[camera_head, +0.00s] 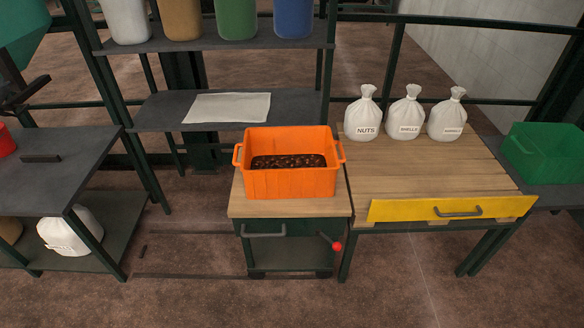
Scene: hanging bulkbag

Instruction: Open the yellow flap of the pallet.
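The yellow flap (405,209) is a long panel along the front edge of the wooden pallet (425,165), at the right. It stands upright against that edge, with a dark handle (458,212) right of its middle. Three tied white sacks stand at the back of the pallet: one labelled NUTS (366,117), one that seems to read SHELLS (405,117), and one with a label too small to read (447,119). Neither of my grippers shows in the head view.
An orange crate (290,183) of dark contents sits on a wooden-topped cart (240,207) left of the pallet. The cart has a red-knobbed lever (337,246). A green crate (545,150) stands at the right. Dark shelves fill the left and back. The front floor is clear.

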